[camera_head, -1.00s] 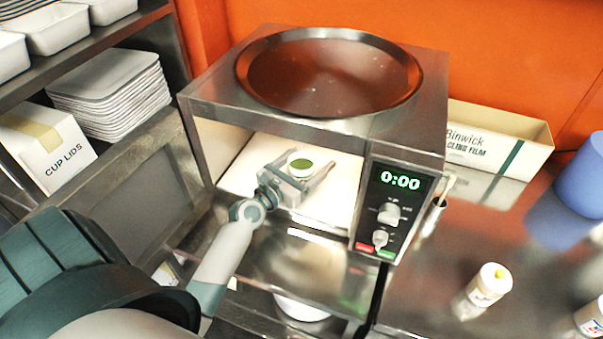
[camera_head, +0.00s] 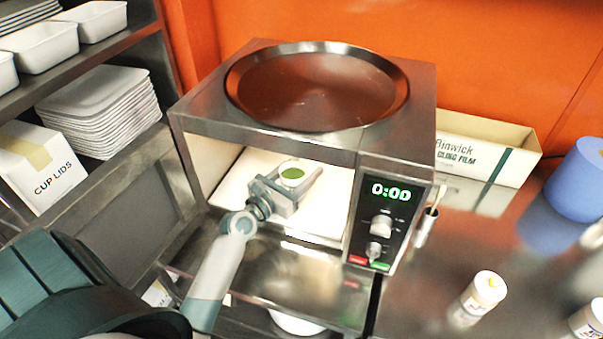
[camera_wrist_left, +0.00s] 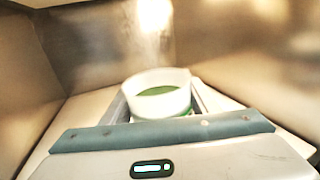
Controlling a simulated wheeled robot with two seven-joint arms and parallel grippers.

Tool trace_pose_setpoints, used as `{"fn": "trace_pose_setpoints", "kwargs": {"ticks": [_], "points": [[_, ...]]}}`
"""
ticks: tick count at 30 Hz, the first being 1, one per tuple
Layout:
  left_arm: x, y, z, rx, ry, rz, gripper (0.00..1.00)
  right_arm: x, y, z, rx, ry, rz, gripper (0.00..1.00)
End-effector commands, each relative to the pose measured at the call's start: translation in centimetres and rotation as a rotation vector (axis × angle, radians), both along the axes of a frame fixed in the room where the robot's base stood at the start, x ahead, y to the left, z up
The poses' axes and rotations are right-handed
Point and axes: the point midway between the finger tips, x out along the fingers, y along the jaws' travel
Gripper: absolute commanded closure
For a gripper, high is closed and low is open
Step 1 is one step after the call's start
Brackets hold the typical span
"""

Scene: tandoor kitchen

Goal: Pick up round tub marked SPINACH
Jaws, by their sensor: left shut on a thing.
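A small round white tub with green contents (camera_head: 291,175) is inside the open microwave (camera_head: 202,139). Its marking cannot be read. My left gripper (camera_head: 297,181) reaches into the microwave from the front, with its fingers on either side of the tub and shut on it. In the left wrist view the tub (camera_wrist_left: 158,91) sits upright between the two fingers (camera_wrist_left: 158,105), with a green band low on its side. It is at or close to the white microwave floor; I cannot tell whether it touches. My right gripper is not in view.
The microwave's walls and roof close in around my gripper; its front is open. A large round metal tray (camera_head: 317,86) lies on top. A cling film box (camera_head: 485,150), a blue cylinder (camera_head: 578,180) and a white bottle (camera_head: 482,293) stand right. Shelves with a CUP LIDS box (camera_head: 40,165) are left.

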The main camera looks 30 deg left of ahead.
Motion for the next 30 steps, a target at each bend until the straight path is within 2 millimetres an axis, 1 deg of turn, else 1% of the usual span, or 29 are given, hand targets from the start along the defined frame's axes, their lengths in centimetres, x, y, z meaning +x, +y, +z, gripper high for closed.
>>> {"fn": "trace_pose_setpoints", "kwargs": {"ticks": [1, 5, 8, 14, 21, 24, 27, 30], "points": [[0.0, 0.0, 0.8, -0.001, -0.005, 0.002, 0.81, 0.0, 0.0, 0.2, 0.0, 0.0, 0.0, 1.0], [0.0, 0.0, 2.3, -0.002, -0.006, 0.002, 0.81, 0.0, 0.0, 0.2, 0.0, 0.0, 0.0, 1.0], [-1.5, 0.2, 1.9, 0.001, 0.0, 0.001, 0.81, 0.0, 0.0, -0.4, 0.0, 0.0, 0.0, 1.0], [-5.8, 0.6, 1.8, 0.002, 0.0, 0.002, 0.81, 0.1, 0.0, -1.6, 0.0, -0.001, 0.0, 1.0], [-11.9, 1.2, 1.7, 0.003, 0.001, 0.001, 0.81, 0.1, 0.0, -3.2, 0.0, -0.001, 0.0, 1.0], [-14.0, 1.4, 1.8, 0.002, 0.002, 0.001, 0.81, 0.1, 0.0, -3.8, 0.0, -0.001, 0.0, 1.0], [-15.6, 1.5, 1.9, 0.002, 0.001, 0.0, 0.81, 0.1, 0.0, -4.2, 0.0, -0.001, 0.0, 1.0], [-16.7, 1.7, 2.0, 0.002, 0.001, 0.001, 0.81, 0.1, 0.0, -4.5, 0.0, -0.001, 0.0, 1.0]]}}
